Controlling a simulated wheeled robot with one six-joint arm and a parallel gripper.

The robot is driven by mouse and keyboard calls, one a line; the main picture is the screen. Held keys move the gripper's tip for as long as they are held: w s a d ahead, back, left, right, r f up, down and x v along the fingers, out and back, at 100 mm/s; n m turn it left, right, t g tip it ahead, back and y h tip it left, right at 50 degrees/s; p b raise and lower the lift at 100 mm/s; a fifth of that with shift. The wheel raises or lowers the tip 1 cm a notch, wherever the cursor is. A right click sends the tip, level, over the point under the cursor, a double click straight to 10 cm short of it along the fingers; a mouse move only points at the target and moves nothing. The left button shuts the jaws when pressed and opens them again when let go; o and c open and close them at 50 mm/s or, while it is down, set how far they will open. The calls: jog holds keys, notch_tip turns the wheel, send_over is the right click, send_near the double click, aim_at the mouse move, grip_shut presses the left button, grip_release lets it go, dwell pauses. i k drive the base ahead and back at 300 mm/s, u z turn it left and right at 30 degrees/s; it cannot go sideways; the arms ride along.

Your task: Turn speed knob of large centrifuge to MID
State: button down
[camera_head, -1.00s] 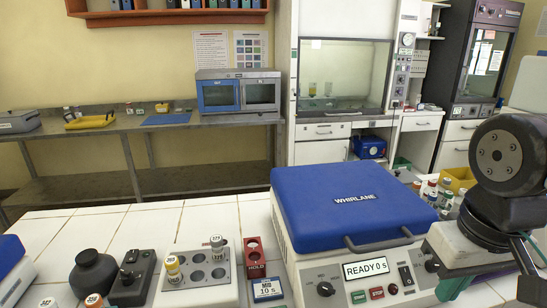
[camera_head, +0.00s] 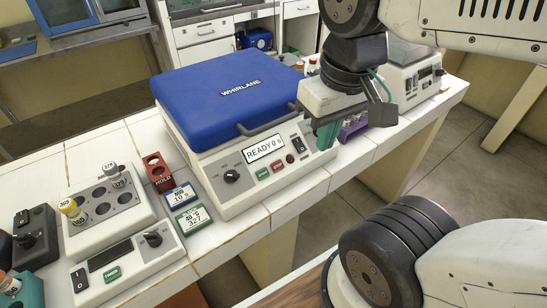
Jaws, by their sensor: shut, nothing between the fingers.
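The large centrifuge, with a blue WHIRLANE lid (camera_head: 225,95), stands on the white tiled bench with its lid shut. Its front panel shows a display (camera_head: 264,148) reading READY 0 s. A black knob (camera_head: 231,176) sits at the panel's left, with small labels around it too fine to read; I cannot tell its setting.
A blue-banded card (camera_head: 180,196) reading 10 s and a green-banded card (camera_head: 189,219) lie left of the centrifuge. A red HOLD rack (camera_head: 158,170), a grey tube block (camera_head: 135,215) with capped tubes, and a small device with a knob (camera_head: 153,238) stand further left. Clear floor lies right.

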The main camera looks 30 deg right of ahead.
aim_at(231, 176)
jog(key=z, duration=2.6)
jog(key=k, duration=1.55)
jog(key=u, duration=2.65)
